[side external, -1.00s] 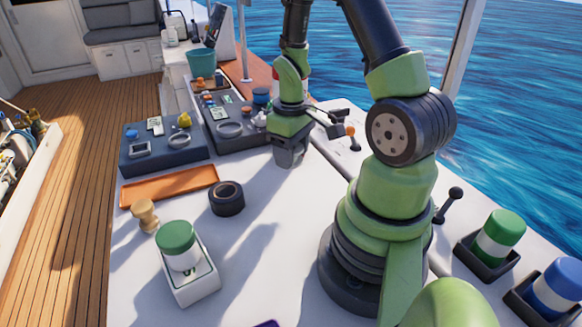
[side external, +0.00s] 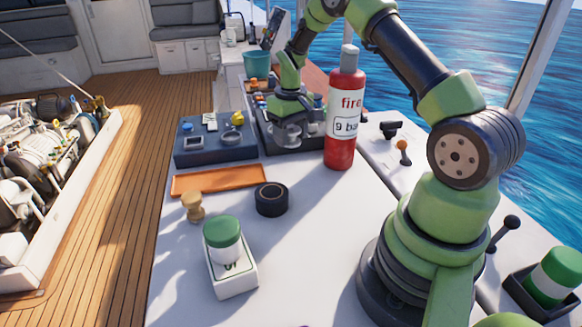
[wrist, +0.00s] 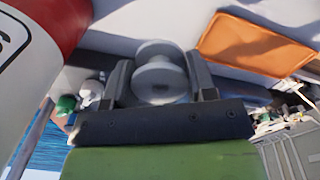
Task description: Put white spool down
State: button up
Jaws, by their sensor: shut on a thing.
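My gripper (side external: 288,140) is over the dark tray with a recess panel (side external: 305,143) at the back of the white table. In the wrist view my gripper (wrist: 160,80) is shut on the white spool (wrist: 160,72), which sits between the two fingers with its round flanges showing. In the side view the spool (side external: 290,134) is small and partly hidden by the fingers. I cannot tell whether it touches the tray.
A red fire extinguisher (side external: 345,120) stands close right of my gripper. A blue-grey tray (side external: 215,150) with small items is at left. An orange tray (side external: 220,181), black ring (side external: 271,199), wooden knob (side external: 193,207) and green-capped jar (side external: 223,240) lie nearer.

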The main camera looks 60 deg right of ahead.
aim_at(291, 171)
notch_tip(291, 171, down, 8)
jog(key=shift+f, duration=0.15)
dwell(0.4)
jog(key=o, duration=0.9)
jog(key=shift+f, duration=0.1)
